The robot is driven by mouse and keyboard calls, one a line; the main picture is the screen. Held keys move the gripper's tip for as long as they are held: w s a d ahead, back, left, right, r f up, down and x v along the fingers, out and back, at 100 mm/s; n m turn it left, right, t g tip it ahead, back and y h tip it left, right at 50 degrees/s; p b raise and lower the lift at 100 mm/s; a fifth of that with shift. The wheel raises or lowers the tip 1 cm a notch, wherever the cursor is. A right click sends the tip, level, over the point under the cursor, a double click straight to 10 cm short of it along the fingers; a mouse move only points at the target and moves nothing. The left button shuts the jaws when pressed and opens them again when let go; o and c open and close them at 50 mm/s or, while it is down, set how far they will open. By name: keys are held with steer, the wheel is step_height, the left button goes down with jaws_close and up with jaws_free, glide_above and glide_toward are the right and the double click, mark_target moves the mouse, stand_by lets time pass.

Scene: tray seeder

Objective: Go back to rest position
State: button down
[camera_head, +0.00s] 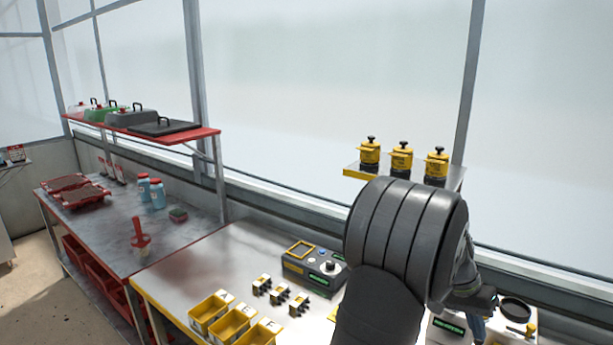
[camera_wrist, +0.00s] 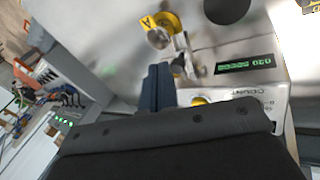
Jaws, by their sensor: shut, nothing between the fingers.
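My gripper (camera_wrist: 158,88) shows as two blue fingers pressed together in the wrist view, with nothing between them. A small metal part and a yellow round piece marked A (camera_wrist: 160,27) are just beyond the fingertips. In the head view my gripper (camera_head: 478,326) is partly hidden low at the right by my dark arm, near the white device (camera_head: 450,328). I cannot tell whether the fingers touch anything.
Several yellow bins (camera_head: 233,322) and small metal blocks stand left of my arm, with a grey control box (camera_head: 313,268) behind them. Three yellow canisters stand on a shelf (camera_head: 352,172) behind my arm. A grey bench (camera_head: 100,222) with bottles and red trays is at the left.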

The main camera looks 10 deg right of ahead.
steer(key=w+a+f+n+g+h, duration=0.3)
steer(key=w+a+n+h, duration=0.25)
steer(key=n, duration=0.65)
steer(key=w+a+f+n+g+h, duration=0.35)
steer(key=a+n+h, duration=0.2)
steer(key=n, duration=0.65)
steer(key=r+x, duration=0.1)
steer(key=x, duration=0.9)
steer(key=shift+w+d+t+h, duration=0.25)
steer(key=shift+d+t+h, duration=0.1)
steer(key=shift+t, duration=0.1)
steer(key=shift+r, duration=0.1)
steer(key=v, duration=0.9)
steer(key=s+d+m+y, duration=0.5)
steer(key=m+y, duration=0.3)
steer(key=m, duration=0.4)
steer(key=shift+s+r, duration=0.35)
steer(key=shift+s, duration=0.45)
